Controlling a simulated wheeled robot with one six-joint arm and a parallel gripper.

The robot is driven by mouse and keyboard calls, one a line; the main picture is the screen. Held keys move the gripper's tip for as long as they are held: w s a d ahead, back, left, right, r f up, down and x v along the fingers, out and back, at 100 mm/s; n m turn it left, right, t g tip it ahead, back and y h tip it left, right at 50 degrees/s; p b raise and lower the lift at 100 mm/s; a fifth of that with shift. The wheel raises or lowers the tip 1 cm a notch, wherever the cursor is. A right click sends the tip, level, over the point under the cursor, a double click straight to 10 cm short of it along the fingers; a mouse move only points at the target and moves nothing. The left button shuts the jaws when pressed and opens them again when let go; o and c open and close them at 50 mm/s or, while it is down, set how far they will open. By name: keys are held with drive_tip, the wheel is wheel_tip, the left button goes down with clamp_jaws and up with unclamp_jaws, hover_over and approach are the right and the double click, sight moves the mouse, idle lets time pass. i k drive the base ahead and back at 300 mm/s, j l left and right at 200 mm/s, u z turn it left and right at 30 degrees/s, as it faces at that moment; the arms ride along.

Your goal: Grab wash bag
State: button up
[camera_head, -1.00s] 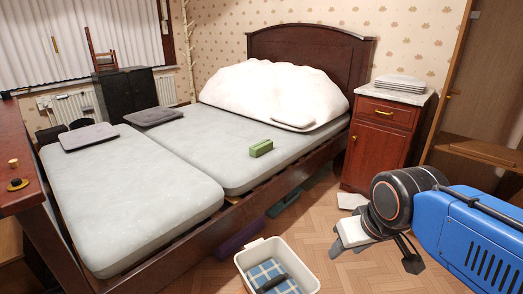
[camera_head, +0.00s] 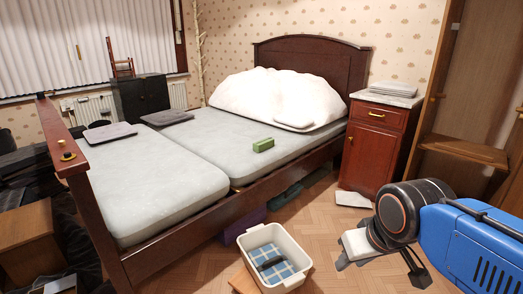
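No thing in view is clearly recognisable as a wash bag. A small green block-shaped item (camera_head: 263,145) lies on the bed mattress; it could be the bag, but I cannot tell. A dark elongated item (camera_head: 271,264) lies on a blue checked cloth (camera_head: 285,268) in a white tub (camera_head: 303,264) on the floor; it is too small to identify. My gripper (camera_head: 346,262) is at the lower right, over the floor, right of the tub and apart from the bed. Its fingers are small and partly hidden, so their opening does not show.
The wooden bed frame (camera_head: 190,245) fills the middle. A red-brown bedside cabinet (camera_head: 373,150) stands beyond my gripper. A flat white item (camera_head: 353,199) lies on the floor before it. Dark and purple items are under the bed edge.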

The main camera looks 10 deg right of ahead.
sight(263, 145)
drive_tip(key=u, duration=1.4)
drive_tip(key=l+u, duration=0.15)
drive_tip(key=l, duration=0.9)
drive_tip(key=k+l+u, duration=0.15)
drive_tip(key=l, duration=2.3)
drive_tip(key=k+l, duration=0.1)
drive_tip(key=l, duration=1.3)
